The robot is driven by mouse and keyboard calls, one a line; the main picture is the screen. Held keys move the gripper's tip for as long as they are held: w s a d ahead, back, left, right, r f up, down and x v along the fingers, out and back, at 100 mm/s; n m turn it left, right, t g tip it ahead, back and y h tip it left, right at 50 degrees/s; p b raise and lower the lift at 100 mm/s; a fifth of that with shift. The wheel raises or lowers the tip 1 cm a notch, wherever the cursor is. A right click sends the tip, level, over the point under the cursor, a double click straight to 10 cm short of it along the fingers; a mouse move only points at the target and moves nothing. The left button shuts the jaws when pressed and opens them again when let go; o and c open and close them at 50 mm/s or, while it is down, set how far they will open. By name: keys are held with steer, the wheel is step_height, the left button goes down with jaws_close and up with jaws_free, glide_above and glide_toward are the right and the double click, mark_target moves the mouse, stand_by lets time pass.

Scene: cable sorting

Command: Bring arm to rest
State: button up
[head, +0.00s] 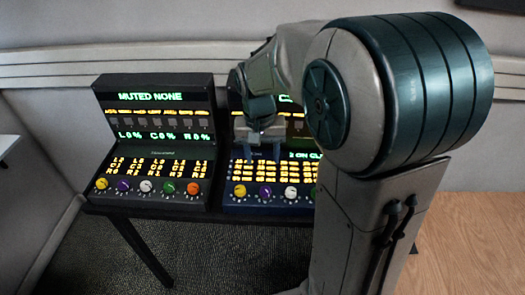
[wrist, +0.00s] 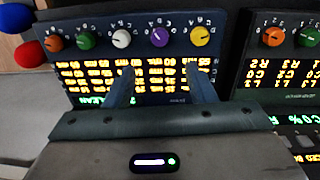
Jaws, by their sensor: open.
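My gripper (head: 262,146) is in front of the right-hand console (head: 232,202), over its lit panel. In the wrist view my gripper (wrist: 160,88) shows two blue-grey fingers spread apart with nothing between them. Behind them the same console (wrist: 75,98) shows rows of yellow lit text and a row of coloured knobs. My arm hides the right part of this console in the head view. I cannot tell whether the fingertips touch the panel.
A left-hand console (head: 150,150) reads "MUTED NONE" and has several coloured knobs. Both stand on a dark table (head: 107,212). A blue ball (wrist: 15,17) and a red ball (wrist: 29,54) show in the wrist view. A wooden surface (head: 470,235) lies at the right.

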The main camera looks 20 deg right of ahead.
steer(key=shift+r, duration=0.5)
steer(key=s+r+n+t, duration=0.2)
steer(key=s+n+t, duration=0.1)
steer(key=s, duration=1.1)
steer(key=shift+s+d+y, duration=0.3)
steer(key=shift+s+d, duration=0.1)
